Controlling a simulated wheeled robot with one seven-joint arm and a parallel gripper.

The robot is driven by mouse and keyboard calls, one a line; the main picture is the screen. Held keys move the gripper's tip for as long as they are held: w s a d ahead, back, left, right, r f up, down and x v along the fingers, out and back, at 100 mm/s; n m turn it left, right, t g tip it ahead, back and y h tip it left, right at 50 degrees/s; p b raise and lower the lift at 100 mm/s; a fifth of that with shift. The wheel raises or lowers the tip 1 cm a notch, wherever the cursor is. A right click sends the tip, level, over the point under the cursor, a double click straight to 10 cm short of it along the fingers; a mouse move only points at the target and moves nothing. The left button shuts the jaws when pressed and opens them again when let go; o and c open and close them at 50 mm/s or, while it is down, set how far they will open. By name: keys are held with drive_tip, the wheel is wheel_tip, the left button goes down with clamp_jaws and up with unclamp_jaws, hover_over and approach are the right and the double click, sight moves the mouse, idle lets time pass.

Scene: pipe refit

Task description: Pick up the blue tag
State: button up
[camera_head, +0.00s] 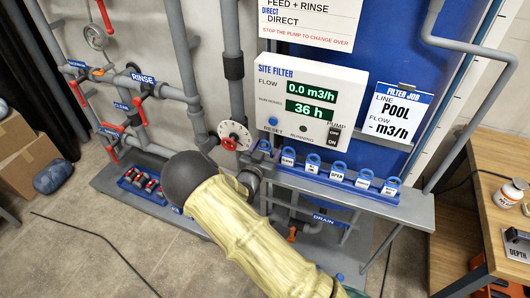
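Several tags with blue loop tops and white lettered faces stand in a row on a blue rack (330,183) below the filter panel. One of the middle tags seems to read OPEN; the others are too small to read surely. I cannot tell which one is the task's blue tag. My arm, in a pale yellow sleeve, crosses the lower middle, left of and below most of the rack. My gripper is not in view.
The filter panel (312,103) stands above the rack. Grey pipes with red-handled valves (137,88) fill the left. A blue tray (146,185) with red and grey parts lies on the grey base. A wooden bench (478,203) with a white bottle (510,193) stands at right.

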drive_tip(key=c, duration=1)
drive_tip(key=shift+r, duration=0.1)
drive_tip(key=shift+r, duration=0.6)
drive_tip(key=shift+r+b, duration=0.3)
drive_tip(key=shift+r, duration=0.65)
drive_tip(key=b+v, duration=0.2)
drive_tip(key=v, duration=1.6)
drive_tip(key=shift+r, duration=0.15)
drive_tip(key=shift+d, duration=0.1)
